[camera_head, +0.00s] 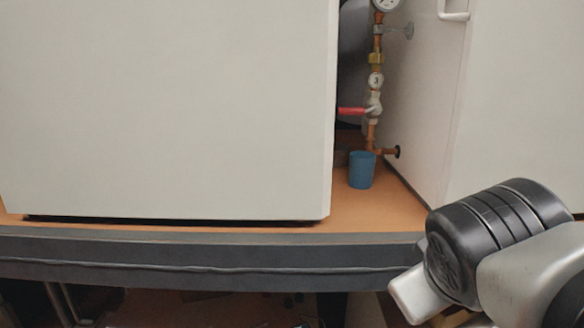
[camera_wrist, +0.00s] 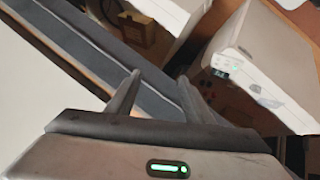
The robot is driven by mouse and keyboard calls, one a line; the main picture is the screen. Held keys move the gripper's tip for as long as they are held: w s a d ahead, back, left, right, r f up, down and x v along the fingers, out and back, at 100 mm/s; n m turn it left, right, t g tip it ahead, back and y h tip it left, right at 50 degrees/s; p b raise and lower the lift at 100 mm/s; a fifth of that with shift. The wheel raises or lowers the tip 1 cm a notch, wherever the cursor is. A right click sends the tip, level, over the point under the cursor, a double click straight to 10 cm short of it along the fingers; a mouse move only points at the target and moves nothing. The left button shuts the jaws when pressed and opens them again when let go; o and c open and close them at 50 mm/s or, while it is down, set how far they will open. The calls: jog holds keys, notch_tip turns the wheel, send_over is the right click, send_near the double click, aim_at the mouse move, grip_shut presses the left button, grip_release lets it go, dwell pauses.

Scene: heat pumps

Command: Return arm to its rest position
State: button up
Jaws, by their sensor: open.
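My arm shows at the lower right of the head view, with a black joint and pale links in front of the bench's right end. My gripper is out of sight in the head view. In the wrist view my gripper (camera_wrist: 155,95) is open, with its two grey fingers apart and nothing between them. Beyond the fingers lies the dark bench edge (camera_wrist: 95,45), running diagonally.
A large white cabinet (camera_head: 170,100) stands on the orange bench top (camera_head: 240,228). To its right are copper pipework with a red-handled valve (camera_head: 352,110), a blue cup (camera_head: 361,170) and another white cabinet (camera_head: 510,100). A white box-like unit (camera_wrist: 265,65) shows at right in the wrist view.

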jog(key=s+a+f+m+g+y+p, duration=0.2)
jog(key=s+a+f+m+y, duration=0.15)
jog(key=a, duration=0.25)
notch_tip(320, 180, up, 11)
jog(key=p, duration=1)
jog(key=shift+d, duration=0.15)
